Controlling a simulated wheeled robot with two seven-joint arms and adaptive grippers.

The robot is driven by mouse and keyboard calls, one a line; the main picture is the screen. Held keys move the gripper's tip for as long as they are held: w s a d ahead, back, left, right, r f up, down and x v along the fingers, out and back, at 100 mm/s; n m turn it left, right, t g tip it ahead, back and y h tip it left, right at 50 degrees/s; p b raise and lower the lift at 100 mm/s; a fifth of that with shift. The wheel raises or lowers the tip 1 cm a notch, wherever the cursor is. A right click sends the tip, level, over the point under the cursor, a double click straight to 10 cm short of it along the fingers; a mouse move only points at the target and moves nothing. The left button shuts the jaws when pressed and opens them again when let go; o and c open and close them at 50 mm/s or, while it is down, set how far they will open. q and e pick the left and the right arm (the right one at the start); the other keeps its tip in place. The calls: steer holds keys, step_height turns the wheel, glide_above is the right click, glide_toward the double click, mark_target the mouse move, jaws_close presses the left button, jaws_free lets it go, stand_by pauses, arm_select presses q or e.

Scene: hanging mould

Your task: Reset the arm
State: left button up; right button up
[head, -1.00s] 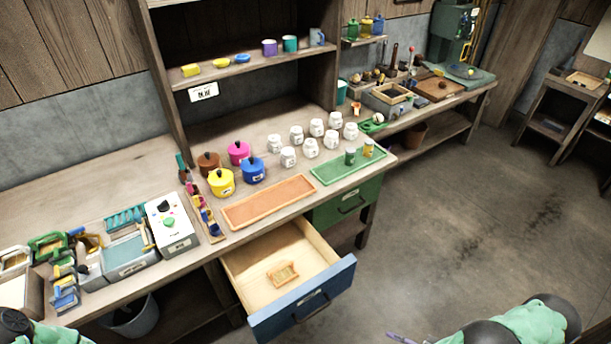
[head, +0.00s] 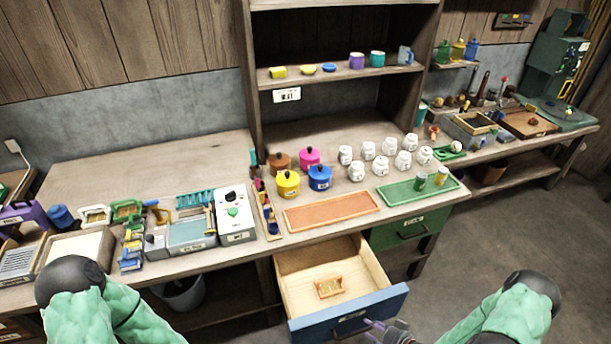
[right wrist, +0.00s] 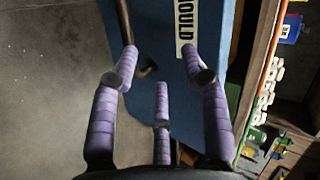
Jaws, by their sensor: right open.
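My right gripper (head: 388,331) is open, its purple fingers spread in the right wrist view (right wrist: 165,80) with nothing between them. It is close to the front of the pulled-out blue drawer (head: 350,312). The drawer's blue front with a "MOULD" label (right wrist: 187,25) and a dark handle (right wrist: 148,70) show beyond the fingers; whether a finger touches it I cannot tell. A small wooden mould (head: 331,288) lies in the open drawer. My left arm comes in at the bottom left, but its gripper is out of the picture.
The workbench carries an orange tray (head: 300,222), a green tray (head: 400,195), coloured pots (head: 288,188), white jars (head: 357,172) and a white button box (head: 236,238). A closed green drawer (head: 390,236) is right of the open one. The floor at right is clear.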

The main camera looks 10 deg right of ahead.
steer(key=a+n+g, duration=0.1)
steer(key=a, duration=0.2)
steer(key=a+n+g, duration=0.1)
steer(key=a+g, duration=0.1)
steer(key=a, duration=0.2)
steer(key=a+n+g, duration=0.1)
steer(key=a, duration=0.3)
steer(key=shift+f, duration=0.4)
steer(key=s+a+r+n+g, duration=0.35)
steer(key=s+a+g, duration=0.25)
steer(key=s+a, duration=0.45)
step_height(320, 180, down, 9)
steer(key=w+a+n+b, duration=0.1)
steer(key=w+b, duration=0.1)
steer(key=b, duration=0.8)
steer(key=shift+w+a+f, duration=0.15)
steer(key=shift+w+a, duration=0.15)
steer(key=shift+w, duration=0.1)
